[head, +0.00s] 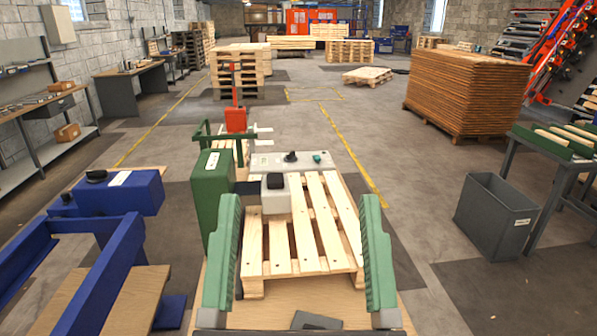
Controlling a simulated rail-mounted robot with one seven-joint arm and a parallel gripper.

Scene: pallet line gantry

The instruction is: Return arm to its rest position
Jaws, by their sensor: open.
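My gripper (301,208) shows at the bottom middle of the head view. Its two green ribbed fingers stand wide apart and point forward, with nothing held between them. Beyond and below, in the gap between the fingers, lies a light wooden pallet (318,225). The rest of my arm is not clearly visible.
A green and grey machine (213,192) stands by the pallet's left side. A blue frame (118,195) is at left. A grey bin (496,216) and a stack of brown boards (466,94) are at right.

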